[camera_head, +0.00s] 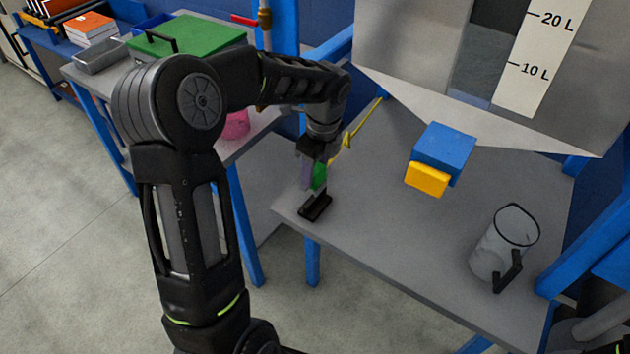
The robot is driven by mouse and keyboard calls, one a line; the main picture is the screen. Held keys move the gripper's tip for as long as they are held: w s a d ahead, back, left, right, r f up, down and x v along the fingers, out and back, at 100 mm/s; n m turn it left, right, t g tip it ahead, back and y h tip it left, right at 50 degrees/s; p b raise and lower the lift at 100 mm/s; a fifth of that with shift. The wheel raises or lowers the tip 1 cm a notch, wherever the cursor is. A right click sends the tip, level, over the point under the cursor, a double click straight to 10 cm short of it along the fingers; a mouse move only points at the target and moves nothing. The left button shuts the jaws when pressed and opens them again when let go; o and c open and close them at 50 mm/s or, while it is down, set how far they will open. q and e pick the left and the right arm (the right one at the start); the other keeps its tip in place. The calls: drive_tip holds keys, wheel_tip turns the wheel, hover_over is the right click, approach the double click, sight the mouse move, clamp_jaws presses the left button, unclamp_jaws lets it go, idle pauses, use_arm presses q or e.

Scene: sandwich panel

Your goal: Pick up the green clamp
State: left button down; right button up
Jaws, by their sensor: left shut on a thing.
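The green clamp (320,176) shows as a small green patch at my left gripper (312,172), near the left corner of the grey table. A small purple part (306,173) shows beside the green. My left gripper points down and is shut on the clamp, and its fingers are largely hidden. A black block-like piece (315,207) is just below, at the table edge; I cannot tell whether it belongs to the clamp. My right gripper is not in view.
A clear jug (505,243) with a black handle stands on the grey table (400,235) at right. A blue and yellow block (441,152) is under the marked tank (410,45). A yellow lever-like part (358,126) is close behind my gripper. A green-lidded box (190,35) is at upper left.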

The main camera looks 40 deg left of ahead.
sight(316, 169)
use_arm(q)
drive_tip(key=shift+r, duration=2.3)
